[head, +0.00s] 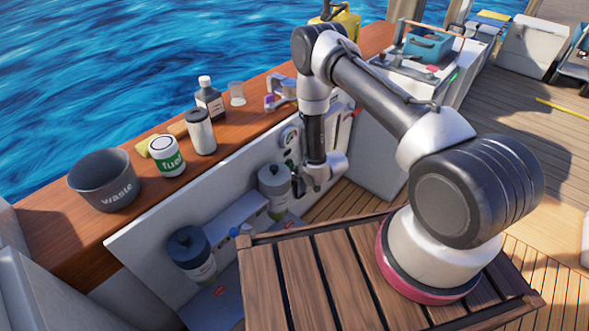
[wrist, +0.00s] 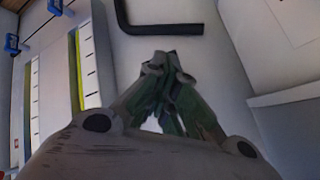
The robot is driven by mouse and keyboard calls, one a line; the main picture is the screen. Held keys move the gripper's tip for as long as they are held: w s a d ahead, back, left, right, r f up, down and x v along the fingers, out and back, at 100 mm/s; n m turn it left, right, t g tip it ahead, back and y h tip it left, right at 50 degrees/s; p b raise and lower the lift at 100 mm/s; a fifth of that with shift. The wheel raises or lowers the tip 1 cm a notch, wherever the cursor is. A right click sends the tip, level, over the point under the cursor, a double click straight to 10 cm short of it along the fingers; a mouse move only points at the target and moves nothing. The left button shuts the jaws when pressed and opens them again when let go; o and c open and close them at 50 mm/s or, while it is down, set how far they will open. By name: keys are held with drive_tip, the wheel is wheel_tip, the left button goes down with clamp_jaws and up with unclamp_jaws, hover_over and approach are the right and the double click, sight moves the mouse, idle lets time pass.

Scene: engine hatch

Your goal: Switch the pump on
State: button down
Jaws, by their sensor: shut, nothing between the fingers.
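My gripper (head: 312,182) is shut and empty. It hangs low in front of the white hatch panel (head: 155,237), just right of a grey canister. In the wrist view its fingertips (wrist: 168,58) are together, close to a pale surface. A black bent bar (wrist: 158,28) lies just beyond the tips; I cannot tell whether they touch it. A round gauge (head: 289,136) with a green mark near it shows on the panel left of my arm. I cannot make out a pump switch; my arm hides part of the panel.
Two grey canisters, one near (head: 190,252) and one farther (head: 274,188), stand below the ledge. A slatted wooden top (head: 262,292) lies in front. In the wrist view a yellow strip (wrist: 78,70) runs at left.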

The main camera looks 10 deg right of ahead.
drive_tip(key=shift+w+a, duration=0.1)
drive_tip(key=shift+w, duration=0.05)
drive_tip(key=shift+w+a, duration=0.2)
drive_tip(key=shift+w, duration=0.1)
drive_tip(key=shift+r, duration=0.1)
idle(0.4)
drive_tip(key=shift+s+d, duration=0.2)
drive_tip(key=shift+s, duration=0.15)
drive_tip(key=s+d, duration=0.3)
drive_tip(key=s, duration=0.2)
drive_tip(key=shift+d, duration=0.3)
idle(0.4)
